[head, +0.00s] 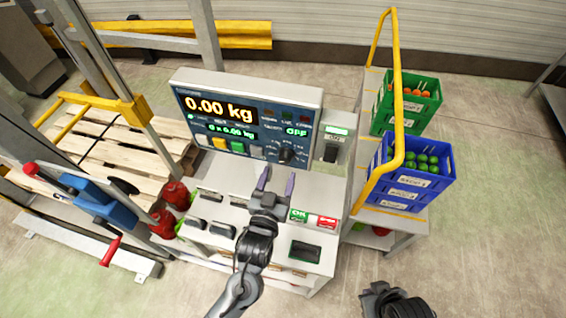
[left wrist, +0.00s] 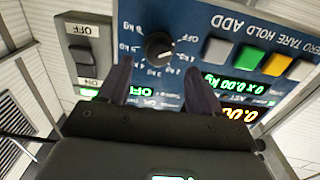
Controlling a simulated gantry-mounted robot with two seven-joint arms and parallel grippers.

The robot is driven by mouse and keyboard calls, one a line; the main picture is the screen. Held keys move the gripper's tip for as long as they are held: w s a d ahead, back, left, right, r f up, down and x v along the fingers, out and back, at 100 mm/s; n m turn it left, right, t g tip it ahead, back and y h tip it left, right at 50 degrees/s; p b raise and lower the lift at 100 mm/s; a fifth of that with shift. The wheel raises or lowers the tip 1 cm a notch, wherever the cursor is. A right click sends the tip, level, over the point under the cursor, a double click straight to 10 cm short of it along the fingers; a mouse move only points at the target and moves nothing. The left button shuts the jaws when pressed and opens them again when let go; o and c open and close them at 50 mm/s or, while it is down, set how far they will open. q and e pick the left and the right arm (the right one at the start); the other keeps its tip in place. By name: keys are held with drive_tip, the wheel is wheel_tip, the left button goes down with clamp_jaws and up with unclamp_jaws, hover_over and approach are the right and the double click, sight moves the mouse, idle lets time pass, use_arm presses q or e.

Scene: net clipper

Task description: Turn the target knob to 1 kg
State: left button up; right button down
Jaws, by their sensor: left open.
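The target knob (head: 287,155) is a dark round dial at the lower right of the blue scale panel (head: 222,154). In the left wrist view the knob (left wrist: 158,46) shows upside down with a light pointer mark and small kg labels around it. I cannot tell surely which label the pointer meets. My left gripper (head: 278,175) is open and empty, just in front of and below the knob. In the left wrist view its fingers (left wrist: 157,72) lie to either side below the knob, apart from it. My right gripper (head: 380,291) is at the bottom edge, its jaws unclear.
The panel's main display (head: 219,107) reads 0.00 kg, with a green OFF at its right. A switch box (head: 332,147) stands right of the panel. Green (head: 382,115) and blue (head: 410,182) crates stand farther right. Coloured buttons (left wrist: 263,60) sit beside the knob.

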sight(284, 162)
use_arm(q)
drive_tip(key=shift+p+x, duration=0.3)
drive_tip(key=shift+x, duration=2)
drive_tip(key=c, duration=1)
drive_tip(key=shift+c, duration=0.2)
drive_tip(key=m+p, duration=0.2)
drive_tip(key=m, duration=0.1)
drive_tip(key=shift+r+m, duration=0.15)
drive_tip(key=shift+m, duration=0.15)
drive_tip(key=shift+m+p, duration=1.15)
drive_tip(key=shift+m, duration=0.85)
